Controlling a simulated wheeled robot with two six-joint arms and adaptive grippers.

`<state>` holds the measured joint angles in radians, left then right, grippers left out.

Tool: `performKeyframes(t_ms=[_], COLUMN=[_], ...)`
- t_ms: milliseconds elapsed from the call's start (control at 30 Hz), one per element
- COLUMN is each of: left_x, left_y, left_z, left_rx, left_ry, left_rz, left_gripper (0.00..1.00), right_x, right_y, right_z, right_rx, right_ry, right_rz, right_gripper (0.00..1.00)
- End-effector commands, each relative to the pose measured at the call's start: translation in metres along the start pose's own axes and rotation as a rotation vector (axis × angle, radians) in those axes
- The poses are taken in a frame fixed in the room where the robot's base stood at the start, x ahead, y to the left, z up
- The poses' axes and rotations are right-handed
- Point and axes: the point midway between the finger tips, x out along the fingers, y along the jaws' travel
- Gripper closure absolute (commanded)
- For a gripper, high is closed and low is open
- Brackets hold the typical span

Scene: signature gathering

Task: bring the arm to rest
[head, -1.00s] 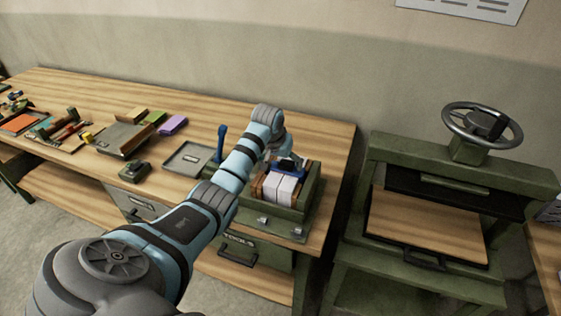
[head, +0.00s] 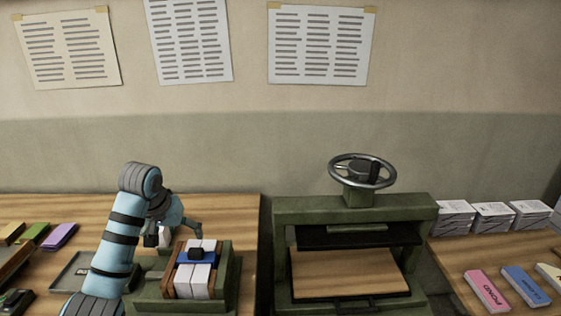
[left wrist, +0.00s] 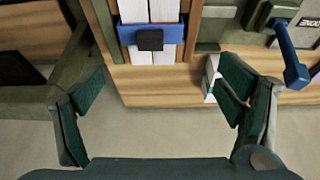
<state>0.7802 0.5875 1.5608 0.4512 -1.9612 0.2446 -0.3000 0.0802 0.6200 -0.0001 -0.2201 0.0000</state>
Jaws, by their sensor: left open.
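My left arm (head: 118,240) comes in from the lower left in the head view. Its gripper (head: 176,232) is close beside the green fixture (head: 232,275), to the left of and partly behind the white paper blocks (head: 199,282). The blocks sit between brown boards, with a blue piece with a dark knob (head: 196,256) across them. In the left wrist view the gripper (left wrist: 158,78) has its two green-padded fingers wide apart, with nothing seen held between them. The blue piece (left wrist: 150,38) shows ahead of the fingers. My right gripper is not in view.
A green press with a handwheel (head: 362,171) stands right of the bench. Paper stacks (head: 493,217) and labelled coloured blocks (head: 487,291) lie on the right table. A grey tray (head: 75,274) is left of the fixture. In the wrist view a blue lever (left wrist: 290,58) stands at right.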

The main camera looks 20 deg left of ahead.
Motion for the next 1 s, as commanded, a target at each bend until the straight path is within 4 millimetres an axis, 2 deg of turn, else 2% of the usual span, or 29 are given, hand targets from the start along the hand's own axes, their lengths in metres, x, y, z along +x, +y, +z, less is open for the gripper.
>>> performKeyframes(t_ms=[67, 167, 267, 300, 400, 500, 633, 800, 900, 933, 1000], left_x=[0.003, 0.026, 0.067, 0.081, 0.103, 0.109, 0.105, 0.083, 0.065, 0.069, 0.104], left_y=[0.001, 0.012, 0.034, 0.043, 0.06, 0.071, 0.077, 0.078, 0.075, 0.074, 0.074], left_z=[0.003, 0.026, 0.082, 0.109, 0.175, 0.231, 0.292, 0.357, 0.388, 0.393, 0.397], left_rx=[0.006, 0.056, 0.161, 0.206, 0.289, 0.341, 0.379, 0.399, 0.399, 0.399, 0.399], left_ry=[-0.002, -0.013, -0.03, -0.034, -0.04, -0.045, -0.052, -0.058, -0.061, -0.065, -0.078], left_rz=[-0.002, -0.013, -0.023, -0.022, -0.009, 0.009, 0.03, 0.046, 0.045, 0.044, 0.039], left_gripper=[0.13, 0.13, 0.13, 0.13, 0.13, 0.13, 0.13, 0.13, 0.13, 0.13, 0.13], right_x=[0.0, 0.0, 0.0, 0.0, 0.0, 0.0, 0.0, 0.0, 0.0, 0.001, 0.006], right_y=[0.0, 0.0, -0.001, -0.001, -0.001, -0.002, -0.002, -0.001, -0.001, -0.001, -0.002], right_z=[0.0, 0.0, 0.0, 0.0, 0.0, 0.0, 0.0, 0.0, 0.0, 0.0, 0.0], right_rx=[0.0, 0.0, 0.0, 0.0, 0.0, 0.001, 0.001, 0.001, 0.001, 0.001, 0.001], right_ry=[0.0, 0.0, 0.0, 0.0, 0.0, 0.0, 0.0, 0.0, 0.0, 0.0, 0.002], right_rz=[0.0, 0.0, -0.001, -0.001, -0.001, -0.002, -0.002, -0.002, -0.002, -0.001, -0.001], right_gripper=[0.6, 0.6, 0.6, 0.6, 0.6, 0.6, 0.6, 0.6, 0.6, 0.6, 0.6])
